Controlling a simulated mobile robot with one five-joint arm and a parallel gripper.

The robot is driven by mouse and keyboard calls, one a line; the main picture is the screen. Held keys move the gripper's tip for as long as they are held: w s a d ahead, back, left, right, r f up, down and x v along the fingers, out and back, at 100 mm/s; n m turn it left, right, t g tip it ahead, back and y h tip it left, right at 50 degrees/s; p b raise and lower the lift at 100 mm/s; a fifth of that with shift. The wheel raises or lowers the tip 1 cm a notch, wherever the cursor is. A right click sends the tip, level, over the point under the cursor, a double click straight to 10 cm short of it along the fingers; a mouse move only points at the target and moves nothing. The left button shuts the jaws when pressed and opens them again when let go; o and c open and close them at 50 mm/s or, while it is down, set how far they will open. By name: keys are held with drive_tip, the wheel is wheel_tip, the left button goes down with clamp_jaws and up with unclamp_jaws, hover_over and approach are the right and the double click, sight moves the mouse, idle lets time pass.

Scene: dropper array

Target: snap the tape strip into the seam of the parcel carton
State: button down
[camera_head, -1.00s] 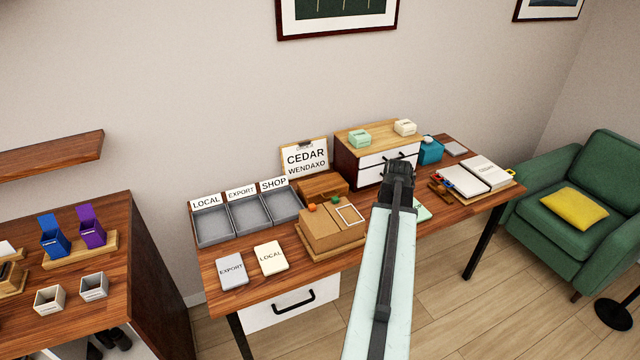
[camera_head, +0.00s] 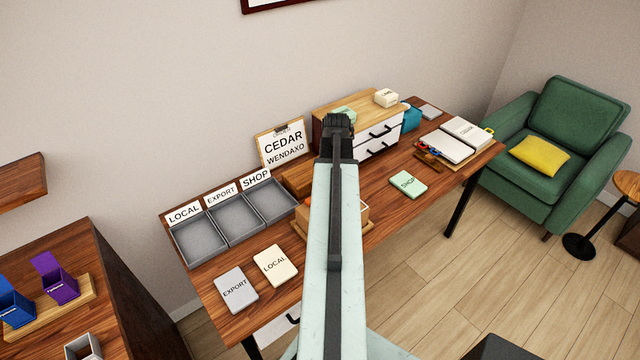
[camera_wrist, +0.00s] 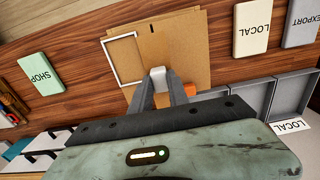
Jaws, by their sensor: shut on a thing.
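The brown parcel carton (camera_wrist: 182,40) lies below my gripper in the wrist view, with a white square outline on its top and a short dark mark near its far edge. In the head view my arm hides most of the carton (camera_head: 351,214). My gripper (camera_wrist: 160,80) is shut on a small pale grey piece, seemingly the tape strip (camera_wrist: 158,73), held over the carton top. I cannot tell if the strip touches the carton. My gripper (camera_head: 338,122) also shows from behind in the head view. The seam is not clearly visible.
An orange piece (camera_wrist: 206,92) is beside my gripper at the carton's edge. Grey trays (camera_head: 238,218) stand left of the carton. LOCAL (camera_head: 275,265), EXPORT (camera_head: 236,289) and SHOP (camera_head: 408,184) cards lie around it. A drawer unit (camera_head: 378,137) stands behind.

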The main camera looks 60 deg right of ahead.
drive_tip(key=shift+w, duration=0.1)
drive_tip(key=shift+f, duration=0.25)
wheel_tip(320, 180, down, 4)
drive_tip(key=b, duration=0.4)
drive_tip(key=shift+r, duration=0.15)
idle(0.4)
drive_tip(key=shift+f+b, duration=0.75)
drive_tip(key=shift+b, duration=0.1)
drive_tip(key=shift+r, duration=0.1)
drive_tip(key=c, duration=1.2)
unclamp_jaws()
